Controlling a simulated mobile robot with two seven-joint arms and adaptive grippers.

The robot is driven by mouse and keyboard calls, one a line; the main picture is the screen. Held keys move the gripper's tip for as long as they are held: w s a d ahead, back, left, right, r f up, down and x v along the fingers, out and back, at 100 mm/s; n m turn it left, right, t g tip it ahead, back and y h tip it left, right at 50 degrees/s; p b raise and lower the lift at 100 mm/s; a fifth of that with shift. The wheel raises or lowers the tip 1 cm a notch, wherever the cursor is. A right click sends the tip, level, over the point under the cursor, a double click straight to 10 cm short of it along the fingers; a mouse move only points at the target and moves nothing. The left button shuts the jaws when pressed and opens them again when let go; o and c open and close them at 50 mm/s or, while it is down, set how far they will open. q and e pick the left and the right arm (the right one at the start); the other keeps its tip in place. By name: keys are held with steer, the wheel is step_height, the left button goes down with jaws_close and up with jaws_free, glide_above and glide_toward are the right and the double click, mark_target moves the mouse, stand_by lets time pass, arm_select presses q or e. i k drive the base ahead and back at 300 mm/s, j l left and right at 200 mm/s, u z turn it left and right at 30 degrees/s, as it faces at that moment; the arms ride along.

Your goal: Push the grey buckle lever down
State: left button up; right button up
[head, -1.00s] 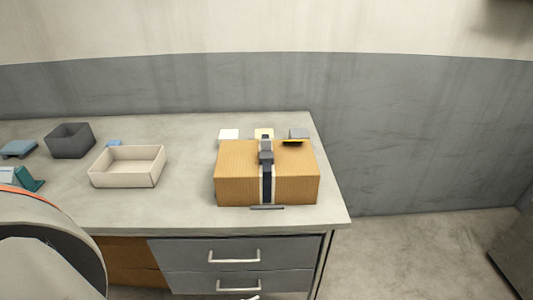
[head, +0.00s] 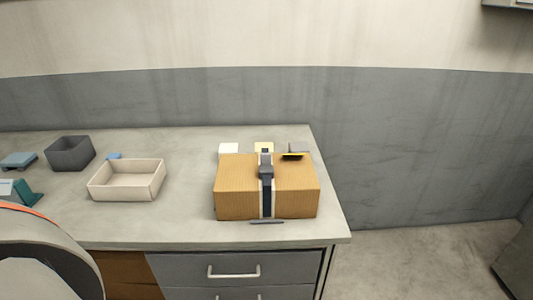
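An orange-brown box (head: 237,189) sits near the right end of the grey worktop. A dark strap (head: 267,203) with pale edges runs over its top and down its front. The grey buckle lever (head: 266,171) sits on the strap at the top front edge of the box; at this size I cannot tell its exact angle. Neither of my grippers shows in the head view. A large rounded part of my own body fills the lower left corner.
A cream open tray (head: 126,193) and a dark grey bin (head: 70,153) stand left on the worktop (head: 190,225). Small white, yellow and grey items lie behind the box. A thin dark bar (head: 267,222) lies before it. Drawers (head: 234,271) are below.

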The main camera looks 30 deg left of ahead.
mark_target(265, 158)
steer(key=i+l+u, duration=0.3)
steer(key=u, duration=0.15)
steer(key=i+l+u, duration=0.25)
steer(key=u, duration=0.2)
steer(key=i+l+u, duration=0.2)
steer(key=l+u, duration=0.25)
steer(key=l, duration=0.15)
steer(key=i+l+u, duration=0.1)
steer(key=l+u, duration=0.8)
steer(key=k+l+u, duration=0.1)
steer(key=l+u, duration=0.35)
steer(key=l, duration=0.2)
steer(key=k+l+u, duration=0.15)
steer(key=l+u, duration=0.3)
steer(key=l, duration=0.1)
